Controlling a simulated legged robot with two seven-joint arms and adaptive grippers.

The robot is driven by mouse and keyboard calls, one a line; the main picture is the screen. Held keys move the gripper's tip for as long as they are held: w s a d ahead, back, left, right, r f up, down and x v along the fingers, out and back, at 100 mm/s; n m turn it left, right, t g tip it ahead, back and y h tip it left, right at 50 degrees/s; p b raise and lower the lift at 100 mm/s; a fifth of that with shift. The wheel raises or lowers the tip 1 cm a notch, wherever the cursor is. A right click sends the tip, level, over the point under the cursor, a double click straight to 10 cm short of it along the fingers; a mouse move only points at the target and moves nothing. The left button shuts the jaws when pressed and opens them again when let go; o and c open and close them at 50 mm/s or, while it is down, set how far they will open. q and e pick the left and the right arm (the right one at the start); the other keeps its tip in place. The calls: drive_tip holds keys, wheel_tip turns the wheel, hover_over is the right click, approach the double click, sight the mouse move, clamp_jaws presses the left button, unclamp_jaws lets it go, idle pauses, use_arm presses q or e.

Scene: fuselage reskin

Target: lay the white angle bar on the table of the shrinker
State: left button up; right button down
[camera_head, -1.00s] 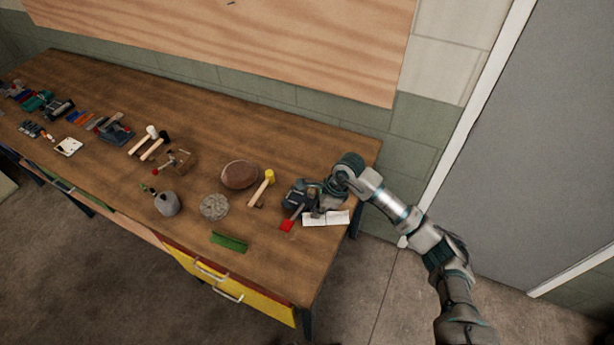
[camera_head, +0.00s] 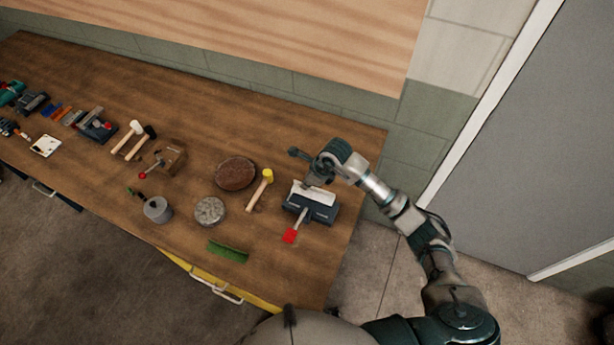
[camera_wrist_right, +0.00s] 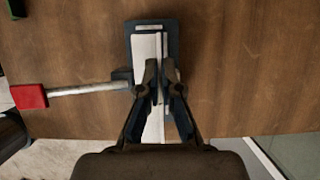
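The white angle bar (camera_head: 318,194) is at the blue shrinker (camera_head: 318,213), near the right end of the workbench. My right gripper (camera_head: 313,182) is above the shrinker, with its fingers down at the bar. In the right wrist view, the gripper (camera_wrist_right: 159,82) has its two fingers close together on the bar's upright flange. There the bar (camera_wrist_right: 147,48) runs lengthwise over the shrinker (camera_wrist_right: 173,30). I cannot tell whether the bar touches the shrinker's table. The shrinker's red-ended lever (camera_head: 290,236) points to the front. My left gripper is out of view.
The wooden workbench (camera_head: 200,130) carries a yellow-headed mallet (camera_head: 261,188), a brown leather bag (camera_head: 235,173), a grey round piece (camera_head: 209,210) and a green piece (camera_head: 228,250) left of the shrinker. The wall stands behind. Bare bench lies right of the shrinker.

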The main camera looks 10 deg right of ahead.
sight(300, 198)
drive_tip(key=shift+w+a, duration=0.1)
drive_tip(key=shift+a, duration=0.7)
drive_tip(key=shift+d+f+b, duration=0.1)
drive_tip(key=shift+d+b, duration=0.2)
drive_tip(key=shift+d, duration=0.2)
drive_tip(key=f+b, duration=0.1)
drive_tip(key=d+f, duration=0.1)
drive_tip(key=shift+d+f+b, duration=0.1)
drive_tip(key=shift+f+b, duration=0.2)
drive_tip(key=shift+b, duration=0.1)
drive_tip(key=a+f+b, duration=0.1)
drive_tip(key=f+b, duration=0.1)
drive_tip(key=shift+a+f, duration=0.35)
drive_tip(key=shift+f, duration=0.05)
drive_tip(key=shift+a, duration=0.15)
drive_tip(key=shift+d, duration=0.8)
drive_tip(key=shift+a, duration=0.9)
drive_tip(key=shift+d+f+b, duration=0.15)
drive_tip(key=shift+d+b, duration=0.15)
drive_tip(key=shift+d+f, duration=0.15)
drive_tip(key=shift+f, duration=0.1)
use_arm(q)
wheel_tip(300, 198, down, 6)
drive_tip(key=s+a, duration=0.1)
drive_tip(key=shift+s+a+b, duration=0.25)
drive_tip(key=shift+b, duration=0.05)
use_arm(e)
drive_tip(key=shift+f, duration=0.1)
